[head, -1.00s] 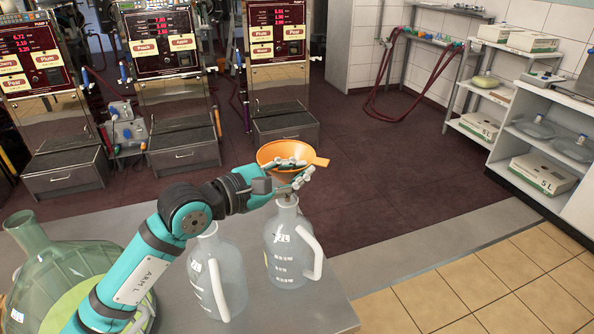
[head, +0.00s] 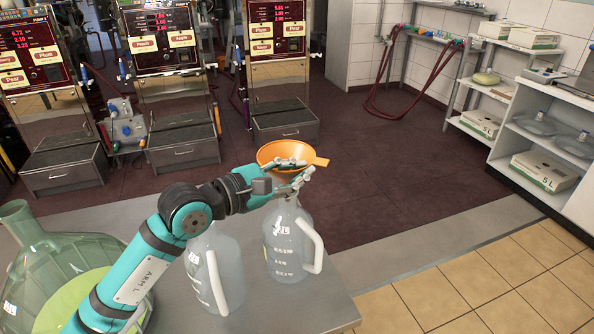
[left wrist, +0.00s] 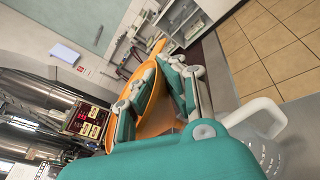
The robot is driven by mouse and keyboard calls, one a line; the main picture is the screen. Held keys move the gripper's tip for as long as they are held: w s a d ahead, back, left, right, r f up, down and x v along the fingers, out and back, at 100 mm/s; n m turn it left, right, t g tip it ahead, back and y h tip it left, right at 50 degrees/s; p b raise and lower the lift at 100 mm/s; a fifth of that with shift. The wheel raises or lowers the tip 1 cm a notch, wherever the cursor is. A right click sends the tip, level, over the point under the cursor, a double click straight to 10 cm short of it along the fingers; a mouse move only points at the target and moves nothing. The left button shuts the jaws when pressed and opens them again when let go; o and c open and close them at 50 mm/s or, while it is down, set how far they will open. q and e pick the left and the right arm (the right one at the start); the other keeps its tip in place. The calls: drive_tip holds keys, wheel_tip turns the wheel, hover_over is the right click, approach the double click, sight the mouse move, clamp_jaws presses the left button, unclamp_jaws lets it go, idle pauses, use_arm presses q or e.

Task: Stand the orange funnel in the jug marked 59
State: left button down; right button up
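My left gripper (head: 292,176) is shut on the orange funnel (head: 282,153), which is held wide mouth up. The funnel also shows between the fingers in the left wrist view (left wrist: 155,108). Right below the gripper stands a clear jug with a white handle (head: 288,245); its handle shows in the left wrist view (left wrist: 258,112). The fingers hide the spout and part of this jug's mouth, so I cannot tell whether the spout is inside. A second clear jug (head: 222,270) stands to its left, its top behind my arm. I cannot read 59 on either. My right gripper is out of view.
Both jugs stand on a grey metal table (head: 325,305). A big green glass vessel (head: 70,255) is at the table's left. Pumps (head: 170,70) with drawers stand behind. Shelves (head: 545,130) are at the right. The floor between is clear.

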use_arm(q)
drive_tip(key=shift+f+b, duration=0.3)
drive_tip(key=shift+f, duration=0.1)
drive_tip(key=c, duration=1.4)
unclamp_jaws()
